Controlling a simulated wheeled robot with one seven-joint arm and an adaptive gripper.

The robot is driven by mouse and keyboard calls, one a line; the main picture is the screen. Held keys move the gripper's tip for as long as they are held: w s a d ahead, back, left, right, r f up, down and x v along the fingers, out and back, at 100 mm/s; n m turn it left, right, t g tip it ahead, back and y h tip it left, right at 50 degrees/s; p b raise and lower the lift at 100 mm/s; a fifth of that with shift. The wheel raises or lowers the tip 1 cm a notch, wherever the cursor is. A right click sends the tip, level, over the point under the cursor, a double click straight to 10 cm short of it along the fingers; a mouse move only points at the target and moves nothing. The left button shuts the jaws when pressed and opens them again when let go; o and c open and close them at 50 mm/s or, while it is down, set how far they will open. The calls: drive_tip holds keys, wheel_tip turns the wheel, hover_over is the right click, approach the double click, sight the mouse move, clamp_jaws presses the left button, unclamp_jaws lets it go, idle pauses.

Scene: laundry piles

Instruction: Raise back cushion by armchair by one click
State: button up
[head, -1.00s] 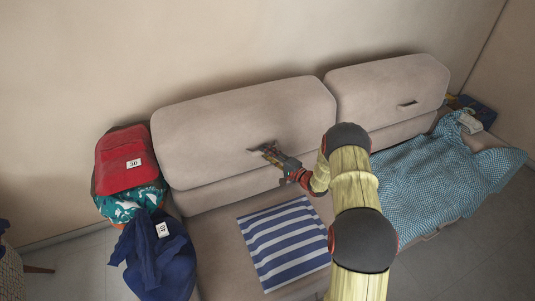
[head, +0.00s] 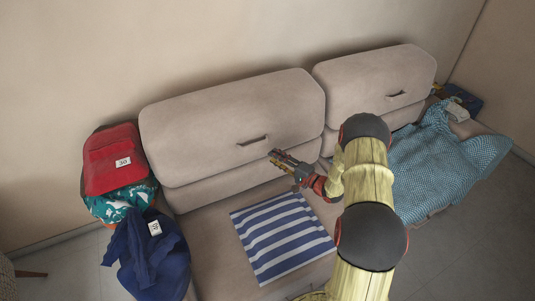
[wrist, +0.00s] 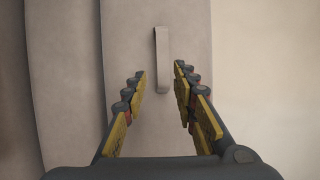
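The left back cushion (head: 215,115) of the beige sofa stands upright against the wall, on the side of the partly visible chair. A dark slot-like pull handle (head: 252,140) is on its front, and the handle also shows as a pale strip in the wrist view (wrist: 162,60). My gripper (head: 275,157) is just right of and below that handle, apart from it. In the wrist view my gripper (wrist: 160,78) is open and empty. The handle's strip lies ahead of the gap between its fingers.
The right back cushion (head: 375,85) has its own handle (head: 397,94). A striped cloth (head: 283,236) lies on the seat and a blue checked blanket (head: 440,165) at right. A red bag (head: 112,160) and navy garment (head: 150,255) are at left. A chair (head: 5,278) shows at the left edge.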

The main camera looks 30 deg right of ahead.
drive_tip(key=shift+v, duration=0.85)
